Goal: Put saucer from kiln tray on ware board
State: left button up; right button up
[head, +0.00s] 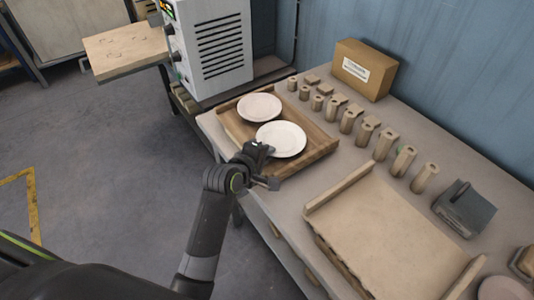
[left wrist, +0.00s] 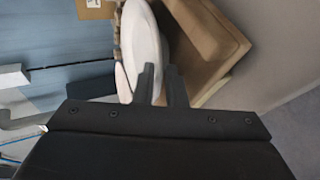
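Two pale round saucers lie in a shallow wooden tray at the upper middle of the head view. The farther saucer (head: 259,106) is next to the nearer saucer (head: 282,138). The wooden tray (head: 318,151) has raised sides. My left gripper (head: 264,160) is at the tray's near edge, by the nearer saucer's rim. In the left wrist view, its two dark fingers (left wrist: 161,84) stand a little apart, with the pale saucer (left wrist: 142,45) just beyond them. A wide wooden board (head: 385,232) with end rails lies farther right. My right gripper is not in view.
Several clay cylinders (head: 349,118) and small blocks stand along the back of the table. A cardboard box (head: 365,69) is behind them, a dark grey block (head: 464,208) at right. A white vented cabinet (head: 211,45) stands left of the tray. The wide board's surface is bare.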

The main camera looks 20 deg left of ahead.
pick_arm(q)
jog(key=o, duration=0.4)
jog(key=shift+c, duration=0.2)
jog(key=shift+r, duration=0.15)
jog(key=v, duration=1.2)
